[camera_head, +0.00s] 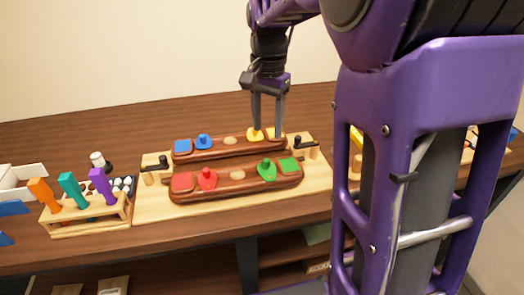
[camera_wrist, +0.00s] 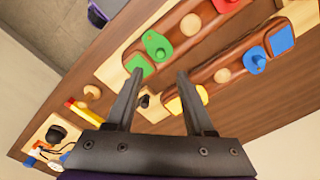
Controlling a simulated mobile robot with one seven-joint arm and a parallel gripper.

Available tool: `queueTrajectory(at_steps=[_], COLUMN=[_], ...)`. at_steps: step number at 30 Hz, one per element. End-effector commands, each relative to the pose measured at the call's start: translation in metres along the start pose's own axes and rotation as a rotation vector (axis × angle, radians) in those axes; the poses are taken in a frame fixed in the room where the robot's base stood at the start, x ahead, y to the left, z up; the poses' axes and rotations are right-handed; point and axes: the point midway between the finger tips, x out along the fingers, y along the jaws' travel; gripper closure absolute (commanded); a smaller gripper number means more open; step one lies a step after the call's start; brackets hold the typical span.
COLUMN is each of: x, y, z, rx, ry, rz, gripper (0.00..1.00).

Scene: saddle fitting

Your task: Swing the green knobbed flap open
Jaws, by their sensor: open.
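The green knobbed flap (camera_head: 267,169) lies on the front dark-wood block (camera_head: 236,187), at its right part, beside a green square (camera_head: 289,165). In the wrist view the teardrop-shaped flap (camera_wrist: 158,45) shows its round knob, with the green square (camera_wrist: 138,66) close to it. What lies under the flap is hidden. My gripper (camera_head: 268,128) is open and empty, pointing down near the yellow knobbed flap (camera_head: 254,134) on the rear block. In the wrist view my gripper (camera_wrist: 160,75) has its fingers wide apart, apart from the green flap.
A red flap (camera_head: 207,179) and a blue flap (camera_head: 203,142) sit on the blocks' left parts. Black-handled clamps stand at the pale board's left (camera_head: 157,163) and right (camera_head: 304,144) ends. A rack (camera_head: 88,213) with coloured handles stands left.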

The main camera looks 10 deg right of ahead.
Motion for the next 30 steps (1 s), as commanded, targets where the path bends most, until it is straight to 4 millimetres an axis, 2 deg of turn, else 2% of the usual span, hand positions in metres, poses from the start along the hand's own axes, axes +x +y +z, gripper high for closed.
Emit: queueTrajectory(at_steps=[1, 6, 12, 18, 26, 27, 30], x=[0.015, 0.051, 0.082, 0.096, 0.097, 0.097, 0.097], y=[0.001, 0.001, 0.000, 0.000, 0.000, 0.000, 0.000], z=[0.001, 0.001, 0.000, 0.000, 0.000, 0.000, 0.000], rx=[0.000, 0.001, 0.001, 0.001, 0.001, 0.001, 0.001], ry=[-0.003, -0.003, -0.001, 0.000, 0.000, 0.000, 0.000], rz=[0.003, 0.002, 0.000, -0.001, -0.001, -0.001, -0.001], gripper=[0.47, 0.47, 0.47, 0.47, 0.47, 0.48, 0.66])
